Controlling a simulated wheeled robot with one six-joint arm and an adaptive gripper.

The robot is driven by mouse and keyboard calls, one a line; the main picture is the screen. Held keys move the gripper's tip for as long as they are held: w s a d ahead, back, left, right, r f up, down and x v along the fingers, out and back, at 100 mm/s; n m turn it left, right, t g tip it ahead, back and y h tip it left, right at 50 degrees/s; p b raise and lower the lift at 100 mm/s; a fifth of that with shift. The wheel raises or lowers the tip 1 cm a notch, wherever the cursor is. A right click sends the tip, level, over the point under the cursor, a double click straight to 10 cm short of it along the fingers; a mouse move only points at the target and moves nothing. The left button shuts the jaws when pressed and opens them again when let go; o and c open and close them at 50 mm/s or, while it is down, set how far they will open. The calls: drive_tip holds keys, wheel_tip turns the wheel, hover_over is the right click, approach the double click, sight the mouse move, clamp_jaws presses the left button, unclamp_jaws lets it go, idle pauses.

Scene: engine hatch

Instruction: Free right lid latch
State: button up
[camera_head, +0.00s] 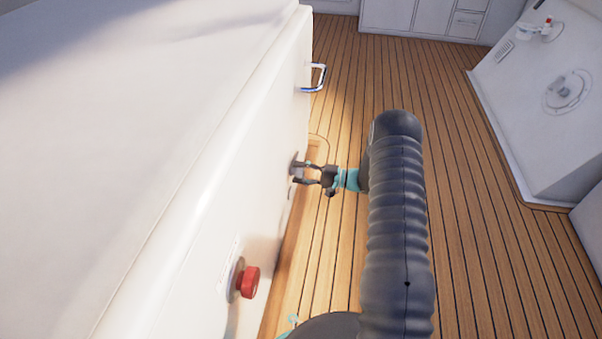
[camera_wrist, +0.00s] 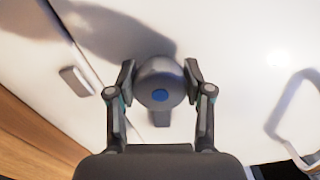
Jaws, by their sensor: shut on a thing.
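My gripper (camera_wrist: 159,84) is shut on the knob, one finger pad on each side. In the head view my gripper (camera_head: 302,173) reaches left to the panel's side face, where the latch (camera_head: 295,165) is small and partly hidden by the fingers.
A chrome handle (camera_head: 318,77) sticks out of the panel beyond the latch. A red knob (camera_head: 249,281) protrudes nearer. The wooden deck (camera_head: 480,230) is clear to the right, up to a white console (camera_head: 535,110).

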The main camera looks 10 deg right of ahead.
drive_tip(key=shift+s+a+f+n, duration=0.1)
drive_tip(key=shift+a+n, duration=0.05)
drive_tip(key=shift+n, duration=1.05)
drive_tip(key=o, duration=1.1)
drive_tip(key=shift+o, duration=0.2)
drive_tip(key=shift+d, duration=0.35)
drive_tip(key=v, duration=1.1)
drive_tip(key=shift+s+d, duration=0.15)
drive_tip(key=shift+d, duration=0.1)
